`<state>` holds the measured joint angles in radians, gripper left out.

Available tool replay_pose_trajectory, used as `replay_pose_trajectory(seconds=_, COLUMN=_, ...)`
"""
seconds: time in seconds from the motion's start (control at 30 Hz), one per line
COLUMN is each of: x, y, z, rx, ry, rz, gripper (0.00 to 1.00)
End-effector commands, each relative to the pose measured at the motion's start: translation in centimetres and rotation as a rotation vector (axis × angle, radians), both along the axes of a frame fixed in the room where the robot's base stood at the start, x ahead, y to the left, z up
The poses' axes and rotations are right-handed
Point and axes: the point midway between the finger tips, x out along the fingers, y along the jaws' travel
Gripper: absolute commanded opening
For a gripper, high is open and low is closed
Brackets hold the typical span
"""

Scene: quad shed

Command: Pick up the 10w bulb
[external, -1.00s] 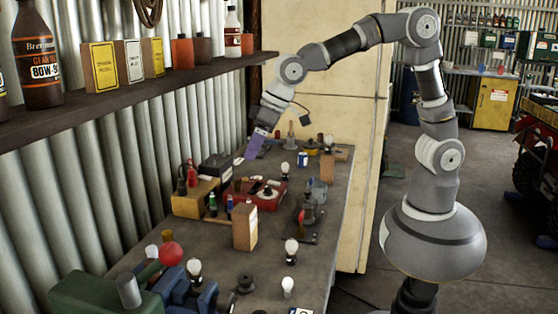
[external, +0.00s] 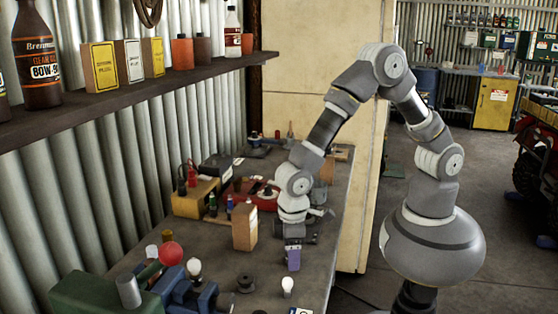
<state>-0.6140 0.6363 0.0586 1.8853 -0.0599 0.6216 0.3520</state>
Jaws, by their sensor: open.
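My gripper (external: 292,262) points down over the near right part of the bench (external: 260,272), with its purple part facing the camera. Its jaws are open, though the gap between the fingers is hard to see. A bulb that stood at this spot earlier is hidden behind or below the gripper. A small white bulb (external: 288,284) stands upright just nearer the camera than the gripper. Another white bulb (external: 194,267) stands at the left beside the blue vise. No wattage marks can be read, so I cannot tell which is the 10w bulb.
A tan box (external: 245,227) stands close left of my gripper. A dark round knob (external: 245,283) lies front left. The blue vise (external: 178,288) and a red ball (external: 171,254) fill the near left. A red tray (external: 240,190) lies farther back. The shelf (external: 150,100) runs along the wall.

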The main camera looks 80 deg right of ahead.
Motion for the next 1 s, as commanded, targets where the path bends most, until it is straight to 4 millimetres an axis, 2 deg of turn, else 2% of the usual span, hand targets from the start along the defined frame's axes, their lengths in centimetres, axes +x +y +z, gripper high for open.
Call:
replay_pose_trajectory(seconds=0.1, x=0.0, y=0.0, z=0.2, rx=0.000, ry=-0.001, rz=0.000, gripper=0.66)
replay_pose_trajectory(seconds=0.13, x=0.0, y=0.0, z=0.2, rx=0.000, ry=-0.001, rz=0.000, gripper=0.61)
replay_pose_trajectory(seconds=0.3, x=0.0, y=0.0, z=0.2, rx=0.000, ry=-0.001, rz=0.000, gripper=0.22)
replay_pose_trajectory(seconds=0.37, x=0.0, y=0.0, z=0.2, rx=0.000, ry=-0.001, rz=0.000, gripper=0.08)
replay_pose_trajectory(seconds=0.4, x=0.0, y=0.0, z=0.2, rx=0.000, ry=-0.001, rz=0.000, gripper=0.05)
replay_pose_trajectory(seconds=0.73, x=0.0, y=0.0, z=0.7, rx=0.000, ry=-0.001, rz=0.000, gripper=0.05)
replay_pose_trajectory(seconds=1.0, x=0.0, y=0.0, z=4.0, rx=0.000, ry=-0.001, rz=0.000, gripper=0.05)
